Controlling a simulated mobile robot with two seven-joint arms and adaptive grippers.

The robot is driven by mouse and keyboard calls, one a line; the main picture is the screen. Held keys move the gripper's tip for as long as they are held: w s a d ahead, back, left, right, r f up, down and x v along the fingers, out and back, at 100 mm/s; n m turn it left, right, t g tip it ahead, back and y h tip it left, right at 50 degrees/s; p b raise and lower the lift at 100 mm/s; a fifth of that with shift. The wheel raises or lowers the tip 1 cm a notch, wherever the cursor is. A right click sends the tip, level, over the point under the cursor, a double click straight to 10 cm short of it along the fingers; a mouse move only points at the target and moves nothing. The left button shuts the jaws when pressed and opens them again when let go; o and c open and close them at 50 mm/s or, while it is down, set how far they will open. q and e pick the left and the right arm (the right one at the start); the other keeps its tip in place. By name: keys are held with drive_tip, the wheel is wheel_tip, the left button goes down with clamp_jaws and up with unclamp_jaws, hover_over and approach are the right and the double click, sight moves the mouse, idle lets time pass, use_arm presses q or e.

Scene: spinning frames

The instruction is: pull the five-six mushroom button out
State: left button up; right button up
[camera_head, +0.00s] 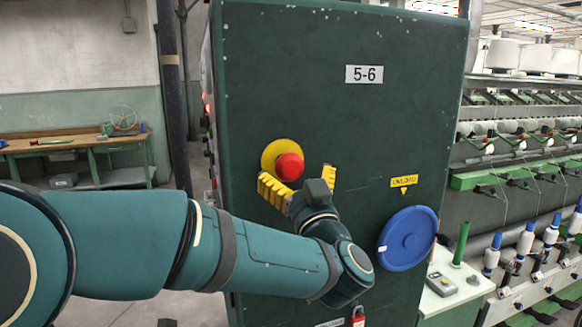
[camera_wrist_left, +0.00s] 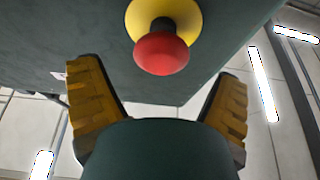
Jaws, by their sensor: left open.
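The red mushroom button (camera_head: 289,167) sits on a round yellow plate (camera_head: 269,152) on the dark green cabinet (camera_head: 340,120), under the white "5-6" label (camera_head: 364,74). In the left wrist view the button (camera_wrist_left: 161,54) stands off its yellow plate (camera_wrist_left: 190,12) on a dark stem. My left gripper (camera_head: 300,183) is open, with its yellow fingers just below the button in the head view. In the left wrist view its fingers (camera_wrist_left: 165,105) are spread wide on either side, with the button beyond the tips and nothing between them. My right gripper is not in view.
A blue round disc (camera_head: 407,238) and a yellow "UNLOAD" sign (camera_head: 404,181) are on the cabinet at right. A red padlock (camera_head: 357,318) hangs low. Spinning machinery (camera_head: 520,150) stands at right, a workbench (camera_head: 75,143) at far left.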

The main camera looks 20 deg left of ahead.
use_arm(q)
drive_tip(key=v, duration=0.9)
drive_tip(key=w+d+f+m+g+h+b, duration=0.15)
drive_tip(key=w+f+m+h, duration=0.35)
drive_tip(key=f, duration=1)
drive_tip(key=w+f+m+g+h, duration=0.1)
drive_tip(key=w+f+g+h, duration=0.15)
drive_tip(key=f+h, duration=0.85)
drive_tip(key=s+a+f+g+y+b, duration=0.1)
drive_tip(key=s+f+g, duration=0.2)
drive_tip(key=f, duration=0.7)
drive_tip(key=s+f+g+y, duration=0.1)
drive_tip(key=s+f+g, duration=0.15)
drive_tip(key=f, duration=0.75)
drive_tip(key=s+a+f+n+g+h+b, duration=0.1)
drive_tip(key=s+f+g+h, duration=0.1)
drive_tip(key=s+f+g, duration=0.5)
drive_tip(key=s+f, duration=0.5)
drive_tip(key=s, duration=0.2)
drive_tip(key=shift+h, duration=0.3)
